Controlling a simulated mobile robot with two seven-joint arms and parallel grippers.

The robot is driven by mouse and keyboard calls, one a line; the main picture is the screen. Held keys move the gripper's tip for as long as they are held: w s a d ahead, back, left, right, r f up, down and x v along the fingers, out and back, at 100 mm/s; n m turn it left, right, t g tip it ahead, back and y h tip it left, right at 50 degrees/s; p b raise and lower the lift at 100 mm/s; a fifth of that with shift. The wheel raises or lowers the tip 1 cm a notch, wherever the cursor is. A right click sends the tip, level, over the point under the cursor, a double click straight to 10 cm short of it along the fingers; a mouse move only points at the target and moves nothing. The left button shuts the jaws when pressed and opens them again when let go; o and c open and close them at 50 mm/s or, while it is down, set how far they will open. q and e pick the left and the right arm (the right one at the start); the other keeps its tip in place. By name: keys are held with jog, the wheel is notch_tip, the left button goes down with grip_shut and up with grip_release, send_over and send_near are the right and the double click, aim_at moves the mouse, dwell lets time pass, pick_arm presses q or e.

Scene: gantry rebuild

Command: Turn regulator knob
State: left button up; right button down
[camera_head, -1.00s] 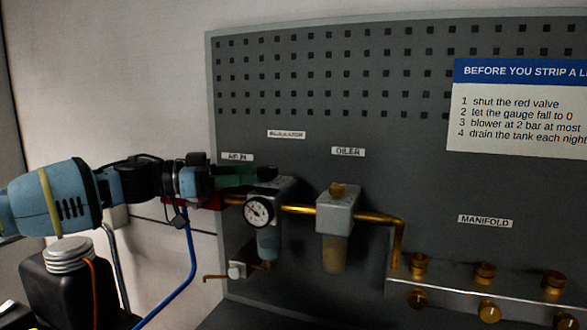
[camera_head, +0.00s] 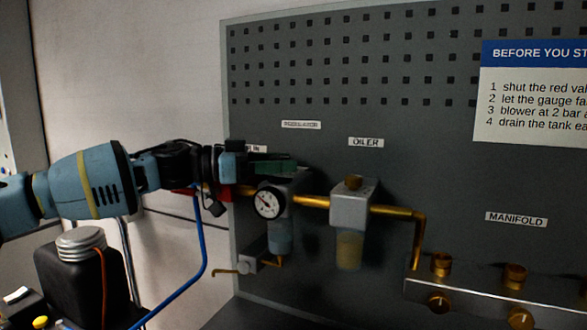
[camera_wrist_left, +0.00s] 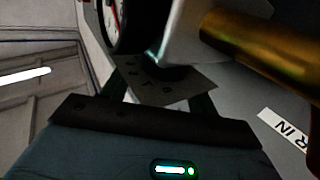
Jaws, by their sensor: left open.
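The regulator (camera_head: 281,212) is a grey block on the brass pipe, with a round white gauge (camera_head: 268,202) on its front and a clear bowl below. My left gripper (camera_head: 276,168) is open at the regulator's top and hides the knob in the head view. The left wrist view sees the scene upside down: the gauge (camera_wrist_left: 113,22) at top left, the grey regulator body (camera_wrist_left: 185,38) beside it, and a dark part under it, between the dark fingers. Whether the fingers touch the knob, I cannot tell. My right gripper is out of view.
The oiler (camera_head: 350,210) stands on the same brass pipe, right of the regulator. The manifold (camera_head: 465,297) with brass fittings is at lower right. A blue hose (camera_head: 203,250) hangs below my left arm. A black bottle (camera_head: 78,280) stands at lower left.

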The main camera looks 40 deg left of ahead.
pick_arm(q)
jog(key=shift+w+d+f, duration=0.25)
jog(key=shift+w+d, duration=0.1)
jog(key=shift+w, duration=0.2)
jog(key=shift+w+d+r+b, duration=0.25)
jog(key=shift+d+b, duration=0.1)
jog(key=shift+b, duration=0.1)
jog(key=shift+c, duration=0.5)
jog(key=c, duration=0.9)
jog(key=shift+r+y, duration=0.1)
jog(key=shift+y, duration=0.2)
